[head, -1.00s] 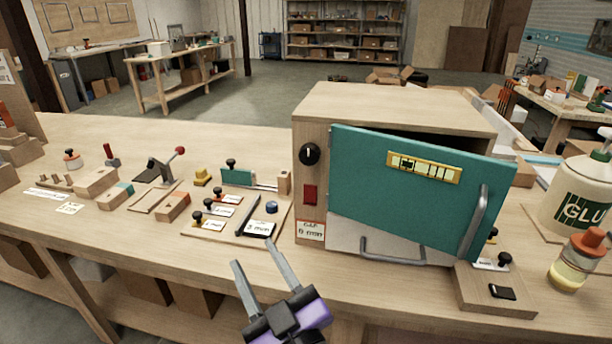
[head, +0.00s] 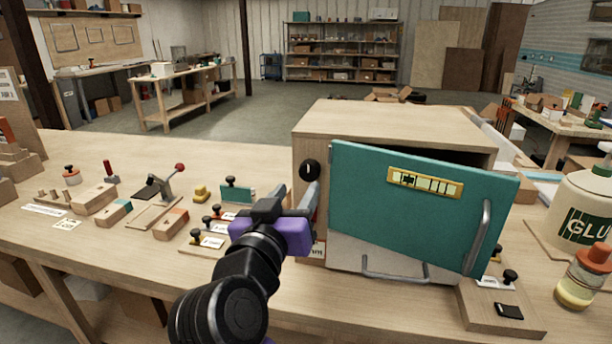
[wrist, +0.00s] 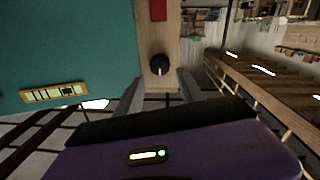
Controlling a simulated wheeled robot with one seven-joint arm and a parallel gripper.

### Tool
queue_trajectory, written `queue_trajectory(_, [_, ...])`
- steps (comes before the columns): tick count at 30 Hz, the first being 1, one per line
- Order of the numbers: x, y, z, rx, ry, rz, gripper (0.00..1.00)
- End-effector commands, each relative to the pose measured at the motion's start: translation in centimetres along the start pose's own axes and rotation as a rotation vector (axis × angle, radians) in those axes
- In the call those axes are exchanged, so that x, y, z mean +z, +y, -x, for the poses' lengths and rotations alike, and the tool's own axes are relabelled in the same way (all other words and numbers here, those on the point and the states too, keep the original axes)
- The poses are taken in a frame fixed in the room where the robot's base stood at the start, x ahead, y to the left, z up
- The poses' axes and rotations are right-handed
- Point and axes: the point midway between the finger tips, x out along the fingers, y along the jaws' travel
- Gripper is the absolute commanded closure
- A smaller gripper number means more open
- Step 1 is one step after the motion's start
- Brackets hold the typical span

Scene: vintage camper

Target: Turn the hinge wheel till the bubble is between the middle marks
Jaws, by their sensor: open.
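The hinge wheel is a round black knob (head: 310,170) with a white mark, on the cabinet's wooden front left of the teal door (head: 372,215). The door hangs partly open and tilted, its right side lower. A yellow level (head: 450,188) on the door has dark marks; the bubble seems left of the middle, but it is small. My gripper (head: 309,195) is open just below the knob. In the wrist view the knob (wrist: 160,64) lies between the lines of my two fingers (wrist: 160,82), apparently just beyond their tips. I see no contact.
A red switch (wrist: 158,10) sits on the cabinet front close to the knob. A metal handle (head: 396,275) sticks out under the door. Several small jigs and a lever clamp (head: 165,185) stand on the bench to the left. A glue bottle (head: 585,210) stands at right.

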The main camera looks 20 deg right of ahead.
Motion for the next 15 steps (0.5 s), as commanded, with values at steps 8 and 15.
queue_trajectory(8, [-0.2,0.1,-4.1,0.001,0.000,0.002,0.54])
queue_trajectory(15, [-0.1,0.0,-6.8,-0.001,0.001,0.001,0.54])
